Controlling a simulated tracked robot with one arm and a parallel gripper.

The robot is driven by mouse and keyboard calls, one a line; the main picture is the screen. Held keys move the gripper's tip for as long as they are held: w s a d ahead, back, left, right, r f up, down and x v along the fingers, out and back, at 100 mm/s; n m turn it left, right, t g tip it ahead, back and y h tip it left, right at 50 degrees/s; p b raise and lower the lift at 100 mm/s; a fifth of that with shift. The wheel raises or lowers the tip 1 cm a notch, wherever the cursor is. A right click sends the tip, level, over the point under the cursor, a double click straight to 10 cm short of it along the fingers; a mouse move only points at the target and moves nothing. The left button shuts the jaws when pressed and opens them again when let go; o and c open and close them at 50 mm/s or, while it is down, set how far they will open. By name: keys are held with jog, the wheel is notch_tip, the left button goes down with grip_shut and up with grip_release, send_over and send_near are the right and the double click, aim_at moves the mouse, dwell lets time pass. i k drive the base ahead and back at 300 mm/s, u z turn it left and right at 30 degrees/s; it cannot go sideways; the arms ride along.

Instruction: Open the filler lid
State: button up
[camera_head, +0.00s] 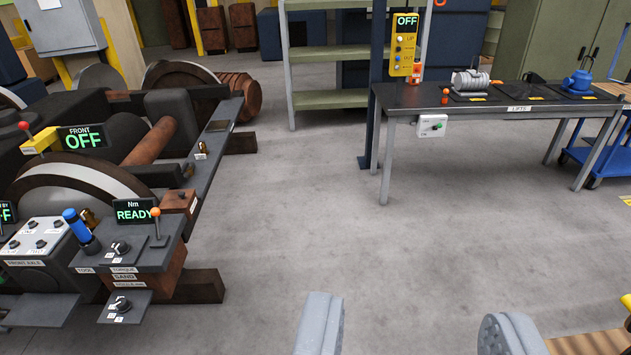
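My gripper (414,335) shows at the bottom edge as two grey padded fingers, wide apart with only bare floor between them. It is open and empty. I cannot clearly make out a filler lid. A small brass-coloured fitting (201,150) stands on the dark side frame (217,138) of the bogie at left; whether it has a lid is too small to tell. A brown box (179,202) sits nearer on the same frame. My gripper is apart from all of these, to their right and closer to the camera.
A control stand (130,255) with an orange-knobbed lever and a "READY" display (134,210) stands at front left. A dark workbench (500,100) with lifting gear is at back right, and green shelves (335,55) are behind. The middle floor is clear. A yellow-edged wooden thing (590,342) is at bottom right.

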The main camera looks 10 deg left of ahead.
aim_at(172, 199)
jog(key=u, duration=0.15)
jog(key=i, duration=1.3)
jog(key=u, duration=0.6)
jog(key=i, duration=1.3)
jog(key=u, duration=0.6)
jog(key=i, duration=0.75)
jog(key=u, duration=0.25)
